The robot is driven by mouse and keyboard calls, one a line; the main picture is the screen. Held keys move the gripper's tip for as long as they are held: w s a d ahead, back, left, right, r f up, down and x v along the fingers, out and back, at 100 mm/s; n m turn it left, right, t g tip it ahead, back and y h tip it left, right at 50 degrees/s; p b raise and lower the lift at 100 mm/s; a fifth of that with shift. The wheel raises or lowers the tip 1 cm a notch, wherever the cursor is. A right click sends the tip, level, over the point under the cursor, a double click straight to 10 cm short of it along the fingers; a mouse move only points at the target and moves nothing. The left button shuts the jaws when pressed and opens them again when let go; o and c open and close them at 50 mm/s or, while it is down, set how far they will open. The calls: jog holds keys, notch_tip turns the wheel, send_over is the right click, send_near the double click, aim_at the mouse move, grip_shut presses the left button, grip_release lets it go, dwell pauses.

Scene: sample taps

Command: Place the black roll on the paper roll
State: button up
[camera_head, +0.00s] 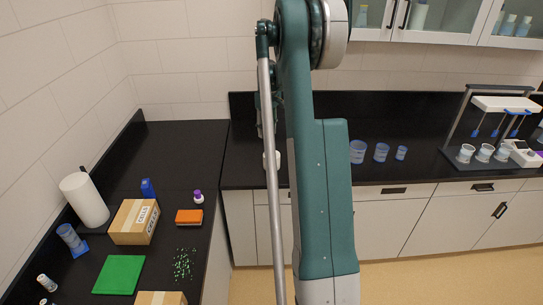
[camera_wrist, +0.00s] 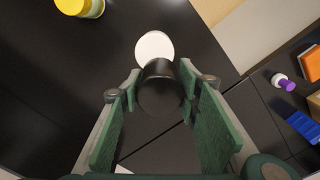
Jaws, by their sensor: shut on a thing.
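My gripper (camera_wrist: 160,82) shows in the wrist view with its green fingers on either side of a black roll (camera_wrist: 160,92), and it is shut on it. A white round thing (camera_wrist: 154,46) shows just past the roll's far end; I cannot tell whether they touch. In the head view my arm hides the gripper and the black roll. The white paper roll (camera_head: 84,201) stands upright at the left of the side counter, with a small dark tip (camera_head: 83,169) above its top.
The side counter holds a cardboard box (camera_head: 134,222), an orange sponge (camera_head: 189,216), a purple-capped bottle (camera_head: 198,197), a blue container (camera_head: 148,188) and a green mat (camera_head: 119,275). A yellow-topped jar (camera_wrist: 80,8) shows in the wrist view. Blue beakers (camera_head: 381,152) stand on the back counter.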

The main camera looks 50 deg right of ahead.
jog(key=shift+s+d, duration=0.4)
jog(key=shift+d, duration=0.25)
send_over(271, 155)
jog(key=shift+d+f, duration=0.2)
jog(key=shift+f, duration=2.9)
jog(key=shift+f+p, duration=0.3)
jog(key=shift+f, duration=1.55)
jog(key=shift+f, duration=0.2)
jog(key=o, duration=0.9)
